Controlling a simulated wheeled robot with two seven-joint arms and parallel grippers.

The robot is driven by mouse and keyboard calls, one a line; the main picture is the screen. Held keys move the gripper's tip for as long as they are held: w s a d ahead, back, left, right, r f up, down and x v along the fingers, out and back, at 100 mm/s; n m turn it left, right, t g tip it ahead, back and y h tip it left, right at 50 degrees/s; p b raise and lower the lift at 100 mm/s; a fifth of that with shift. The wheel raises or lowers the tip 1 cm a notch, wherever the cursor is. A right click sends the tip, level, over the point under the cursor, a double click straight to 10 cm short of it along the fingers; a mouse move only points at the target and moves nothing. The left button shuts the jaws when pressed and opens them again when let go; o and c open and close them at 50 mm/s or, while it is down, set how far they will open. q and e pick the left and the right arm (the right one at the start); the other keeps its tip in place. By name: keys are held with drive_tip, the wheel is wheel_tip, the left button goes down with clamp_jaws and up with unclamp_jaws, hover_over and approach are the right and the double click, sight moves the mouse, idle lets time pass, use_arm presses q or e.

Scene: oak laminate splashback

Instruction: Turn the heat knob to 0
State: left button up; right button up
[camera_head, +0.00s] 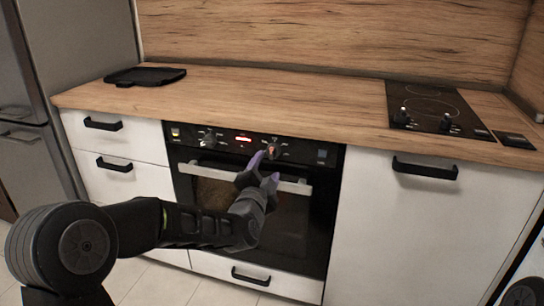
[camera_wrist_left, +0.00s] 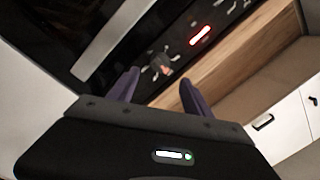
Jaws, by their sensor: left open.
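The oven (camera_head: 290,230) has a black control panel with two round knobs and a red lit display (camera_head: 243,139) between them. The right knob (camera_head: 272,150) is ringed by pale marks. The left knob (camera_head: 208,137) is farther from my gripper. Which knob sets the heat cannot be read. My left gripper (camera_head: 263,170) is open and empty, just in front of the panel, below the right knob. In the left wrist view, a knob (camera_wrist_left: 161,66) shows beyond and between the spread purple fingertips (camera_wrist_left: 158,90), with a gap between. Its dial setting is too small to read.
The oven handle (camera_head: 300,187) sticks out close to my left gripper. A wooden worktop (camera_head: 290,105) lies above, carrying a black tray (camera_head: 146,76) and a black hob (camera_head: 425,100) with two knobs of its own. White cupboards flank the oven.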

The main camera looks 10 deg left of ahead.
sight(273, 155)
use_arm(q)
drive_tip(key=w, duration=0.7)
drive_tip(key=shift+w+a+b, duration=0.15)
drive_tip(key=shift+w+b, duration=0.15)
drive_tip(key=shift+f, duration=0.1)
clamp_jaws()
